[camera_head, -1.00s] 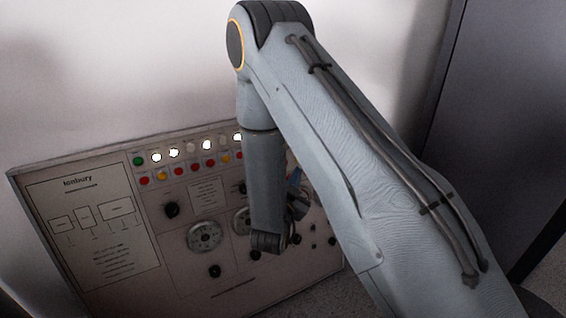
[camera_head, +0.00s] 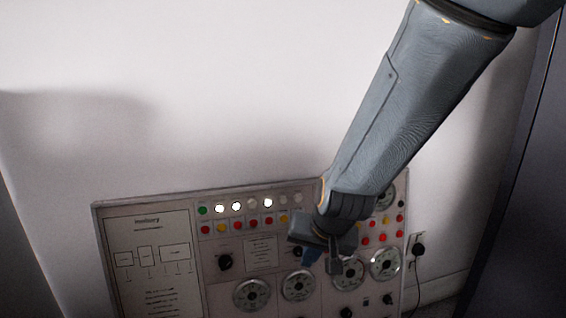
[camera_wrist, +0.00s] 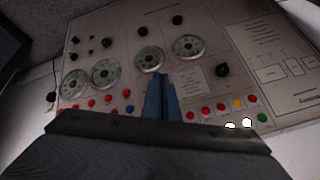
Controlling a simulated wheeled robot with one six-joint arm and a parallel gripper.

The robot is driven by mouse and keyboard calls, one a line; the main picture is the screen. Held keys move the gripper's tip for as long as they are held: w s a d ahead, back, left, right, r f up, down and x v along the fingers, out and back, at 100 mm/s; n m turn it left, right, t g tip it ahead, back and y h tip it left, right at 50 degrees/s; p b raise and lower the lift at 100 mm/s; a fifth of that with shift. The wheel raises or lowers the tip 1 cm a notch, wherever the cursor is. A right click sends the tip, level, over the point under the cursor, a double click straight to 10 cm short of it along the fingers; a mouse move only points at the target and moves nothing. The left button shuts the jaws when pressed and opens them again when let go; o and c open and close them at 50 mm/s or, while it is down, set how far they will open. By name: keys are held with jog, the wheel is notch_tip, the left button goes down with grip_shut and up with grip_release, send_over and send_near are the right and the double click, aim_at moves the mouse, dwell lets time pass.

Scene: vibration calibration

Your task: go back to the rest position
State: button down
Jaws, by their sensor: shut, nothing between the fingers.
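My gripper shows at the bottom of the wrist view (camera_wrist: 163,97) as two blue-grey fingers pressed together, with nothing between them. The control panel (camera_wrist: 185,84) lies beyond the fingertips, with its dials above them in that view. I cannot tell whether the fingertips touch the panel.
The panel carries dials (camera_head: 251,295), black knobs (camera_head: 225,262) and rows of coloured buttons and lamps, several lit white. A plug in a wall socket (camera_head: 418,250) is right of the panel. A dark cabinet (camera_head: 525,170) stands at the far right. The wall above the panel is bare.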

jog(key=s+d+r+n+g+h+p, duration=0.1)
jog(key=s+d+r+n+g, duration=0.15)
jog(key=s, duration=0.75)
jog(key=s+d+r+n+g, duration=0.2)
jog(key=s+d+r+g, duration=0.15)
jog(key=s, duration=0.55)
jog(key=d+r+m+p, duration=0.2)
jog(key=d+r+p, duration=0.5)
jog(key=p, duration=0.8)
jog(key=shift+d+r+t+h, duration=0.25)
jog(key=shift+r+t+h, duration=0.15)
jog(key=shift+r, duration=0.3)
